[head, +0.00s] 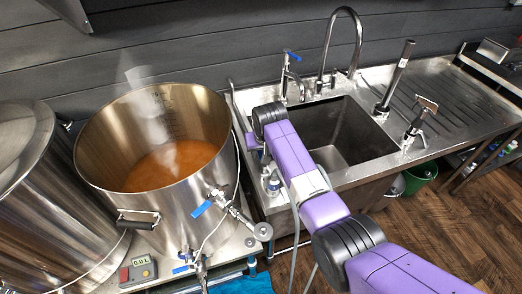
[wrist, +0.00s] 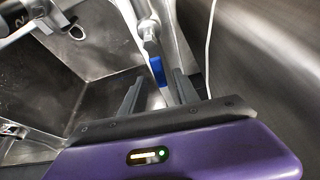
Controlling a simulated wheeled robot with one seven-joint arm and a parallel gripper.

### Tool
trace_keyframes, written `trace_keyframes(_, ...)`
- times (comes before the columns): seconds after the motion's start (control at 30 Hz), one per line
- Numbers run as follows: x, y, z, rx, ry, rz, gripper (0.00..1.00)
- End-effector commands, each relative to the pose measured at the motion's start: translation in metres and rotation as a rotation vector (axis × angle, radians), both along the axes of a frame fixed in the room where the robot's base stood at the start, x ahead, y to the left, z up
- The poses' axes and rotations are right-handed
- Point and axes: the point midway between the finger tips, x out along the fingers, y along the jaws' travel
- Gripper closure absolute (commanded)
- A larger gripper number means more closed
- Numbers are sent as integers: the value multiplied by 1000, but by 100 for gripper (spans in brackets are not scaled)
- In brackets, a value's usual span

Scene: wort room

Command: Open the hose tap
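A metal tap (wrist: 148,30) with a blue lever (wrist: 157,70) shows in the wrist view. The lever appears between the two dark fingertips of my gripper (wrist: 159,76), which are apart on either side of it. I cannot tell how near they are in depth, and no grip shows. In the head view a tap with a blue lever (head: 293,56) stands at the sink's back left. I cannot tell for certain which is the hose tap. My gripper is mostly hidden there.
A large open kettle (head: 205,190) of steaming brown liquid stands left of the sink basin (head: 345,140). Its valve has a blue handle (head: 202,208). A tall curved faucet (head: 328,45) rises behind the sink. A white cable (wrist: 210,35) runs on the right in the wrist view.

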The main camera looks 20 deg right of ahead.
Motion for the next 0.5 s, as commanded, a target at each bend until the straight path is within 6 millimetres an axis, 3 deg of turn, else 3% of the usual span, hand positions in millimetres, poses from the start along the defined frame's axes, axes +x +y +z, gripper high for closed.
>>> trace_keyframes(0.23, 0, 0, 0, 0, 0, 0, 63)
trace_keyframes(0.4, 0, 0, 0, 0, 0, 0, 96)
trace_keyframes(0.5, 0, 0, 0, 0, 0, 0, 100)
